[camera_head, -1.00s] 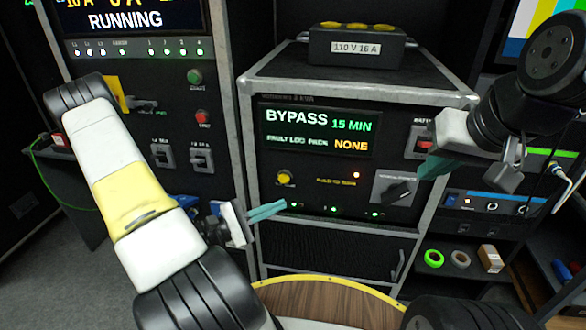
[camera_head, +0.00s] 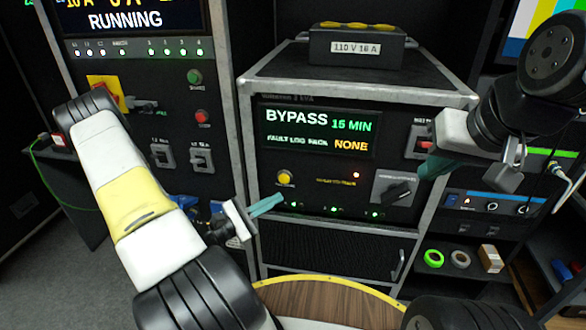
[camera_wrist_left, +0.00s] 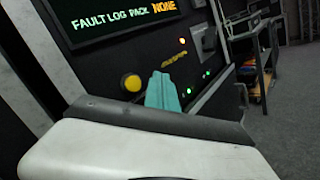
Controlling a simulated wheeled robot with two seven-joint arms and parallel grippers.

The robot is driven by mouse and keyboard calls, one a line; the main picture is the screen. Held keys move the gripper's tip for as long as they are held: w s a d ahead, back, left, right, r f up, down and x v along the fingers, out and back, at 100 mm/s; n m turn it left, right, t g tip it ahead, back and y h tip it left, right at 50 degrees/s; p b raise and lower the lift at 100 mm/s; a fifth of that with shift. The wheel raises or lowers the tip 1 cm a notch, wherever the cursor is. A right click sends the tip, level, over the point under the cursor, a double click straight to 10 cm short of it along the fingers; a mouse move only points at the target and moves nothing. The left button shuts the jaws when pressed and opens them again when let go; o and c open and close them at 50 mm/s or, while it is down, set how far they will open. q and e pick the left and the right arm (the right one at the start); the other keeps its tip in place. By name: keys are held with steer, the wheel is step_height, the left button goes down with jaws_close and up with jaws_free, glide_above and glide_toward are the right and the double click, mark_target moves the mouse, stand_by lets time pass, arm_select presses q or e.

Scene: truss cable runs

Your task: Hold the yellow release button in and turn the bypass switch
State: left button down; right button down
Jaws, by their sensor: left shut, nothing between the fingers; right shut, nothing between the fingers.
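The yellow release button (camera_head: 284,178) is on the left of the rack unit's front panel, below the display (camera_head: 318,131) reading BYPASS 15 MIN. It also shows in the left wrist view (camera_wrist_left: 132,83). The bypass switch (camera_head: 397,190) is a black rotary knob on a grey plate at the panel's right. My left gripper (camera_head: 267,206) is shut and empty, its teal fingertips just below and left of the button, apart from it in the picture. The fingers show right of the button in the left wrist view (camera_wrist_left: 164,93). My right gripper (camera_head: 432,168) is shut and empty, above and right of the switch.
A box marked 110 V 16 A (camera_head: 351,46) stands on the rack cabinet. A shelf at the right holds tape rolls (camera_head: 434,258). A round wooden table top (camera_head: 320,303) is in front. A taller cabinet (camera_head: 175,95) with switches stands at the left.

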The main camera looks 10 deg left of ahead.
mark_target(284, 179)
arm_select(q)
steer(key=shift+w, duration=2.55)
steer(key=shift+w, duration=0.1)
steer(key=shift+w, duration=0.3)
